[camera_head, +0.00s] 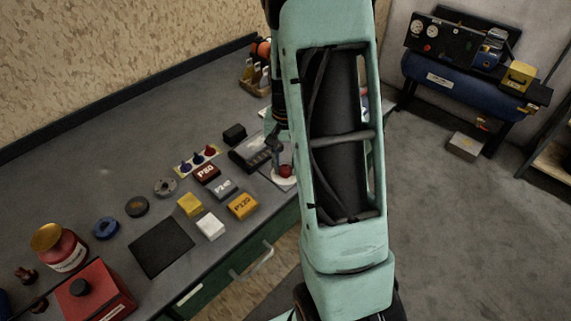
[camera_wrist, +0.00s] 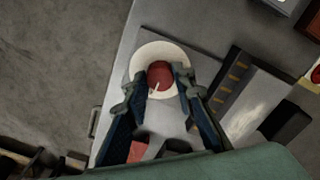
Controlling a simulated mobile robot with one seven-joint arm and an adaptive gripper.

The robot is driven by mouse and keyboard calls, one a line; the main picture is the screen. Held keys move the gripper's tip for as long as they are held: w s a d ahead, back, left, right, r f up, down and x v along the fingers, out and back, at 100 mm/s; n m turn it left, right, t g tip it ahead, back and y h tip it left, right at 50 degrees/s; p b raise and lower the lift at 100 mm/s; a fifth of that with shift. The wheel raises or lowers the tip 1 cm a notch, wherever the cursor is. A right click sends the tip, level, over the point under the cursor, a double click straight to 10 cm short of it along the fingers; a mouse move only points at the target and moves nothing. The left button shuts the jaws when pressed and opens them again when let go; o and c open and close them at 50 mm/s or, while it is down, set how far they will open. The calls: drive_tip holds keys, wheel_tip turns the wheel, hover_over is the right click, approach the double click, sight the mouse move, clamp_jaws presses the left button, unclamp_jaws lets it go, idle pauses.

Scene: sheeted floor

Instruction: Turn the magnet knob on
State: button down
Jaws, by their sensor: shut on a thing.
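The red magnet knob (camera_wrist: 158,70) sits on a round white base in the wrist view, with a pale mark on its face. My gripper (camera_wrist: 161,80) has one finger on each side of the knob and is shut on it. In the head view the red knob (camera_head: 285,171) shows at the bench's front edge, just left of my arm. My arm hides part of the area around it there.
A dark box-shaped device (camera_head: 250,154) stands just left of the knob. Labelled blocks, including an orange one (camera_head: 242,206), lie on the grey bench. A blue compressor (camera_head: 455,90) stands on the floor at the back right. Open floor lies right of my arm.

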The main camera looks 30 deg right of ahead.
sight(286, 168)
drive_tip(key=c, duration=1.6)
unclamp_jaws()
wheel_tip(286, 168, up, 12)
drive_tip(key=shift+r, duration=0.1)
